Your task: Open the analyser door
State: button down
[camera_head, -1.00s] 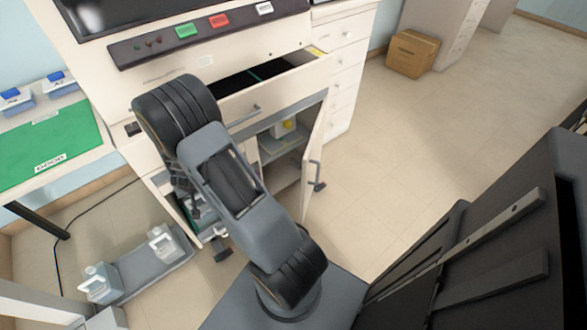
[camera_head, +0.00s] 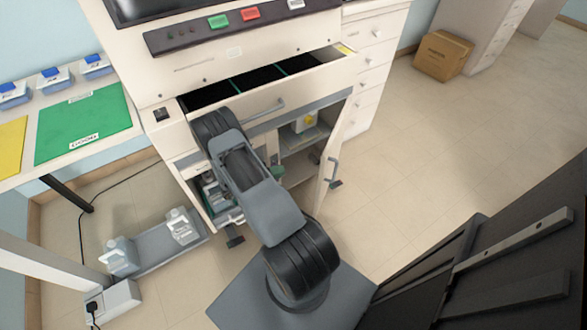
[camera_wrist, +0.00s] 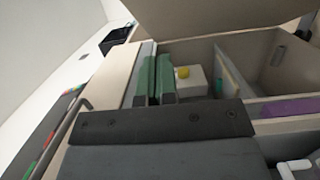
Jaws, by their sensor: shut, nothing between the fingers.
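The analyser (camera_head: 160,85) is the large cream cabinet with a dark screen and a row of coloured buttons. Its lower right door (camera_head: 333,150), with a grey handle (camera_head: 333,172), stands swung open toward me. Inside the cupboard is a white box with a yellow top (camera_head: 308,121), which also shows in the wrist view (camera_wrist: 188,77). My gripper (camera_wrist: 158,60) shows in the wrist view as two close green-faced fingers, shut and empty, in front of the cabinet's openings. In the head view my arm hides most of the gripper.
A wide drawer (camera_head: 330,72) is pulled out above the cupboard. A lower left compartment (camera_head: 197,200) is also open. White jugs (camera_head: 180,225) stand on a low tray at left. A bench with a green mat (camera_head: 85,125) is far left.

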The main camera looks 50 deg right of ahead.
jog(key=s+d+b, duration=0.1)
jog(key=s+d, duration=0.7)
jog(key=d, duration=0.1)
jog(key=shift+s, duration=0.2)
dwell(0.3)
